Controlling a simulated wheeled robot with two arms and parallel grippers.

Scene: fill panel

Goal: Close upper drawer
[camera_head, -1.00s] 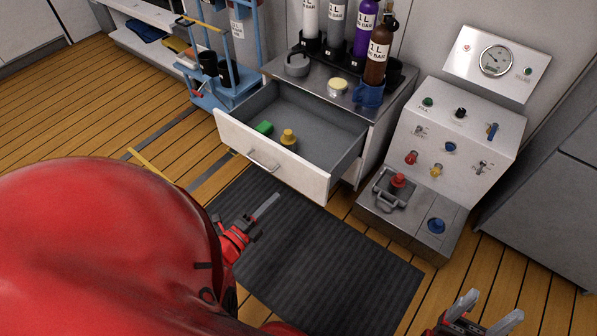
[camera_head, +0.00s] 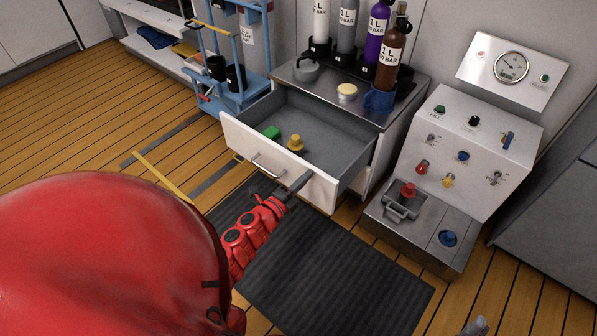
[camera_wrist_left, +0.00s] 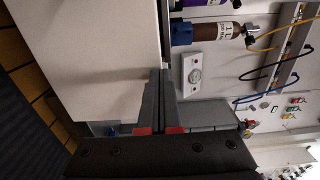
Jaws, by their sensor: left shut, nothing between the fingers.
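The upper drawer (camera_head: 240,137) of the grey cabinet stands pulled out, with a white front and a metal handle (camera_head: 268,170). A green piece (camera_head: 271,132) and a yellow knob-like piece (camera_head: 295,143) lie inside it. My left gripper (camera_head: 300,182) is shut and empty, its fingertips at the drawer front, right of the handle. I cannot tell whether they touch it. In the left wrist view the closed fingers (camera_wrist_left: 161,92) lie beside a white panel (camera_wrist_left: 90,55). Only a tip of my right gripper (camera_head: 477,326) shows at the bottom edge.
A control panel (camera_head: 462,150) stands to the right, a blue trolley (camera_head: 235,95) to the left. A dark mat (camera_head: 340,265) covers the floor in front.

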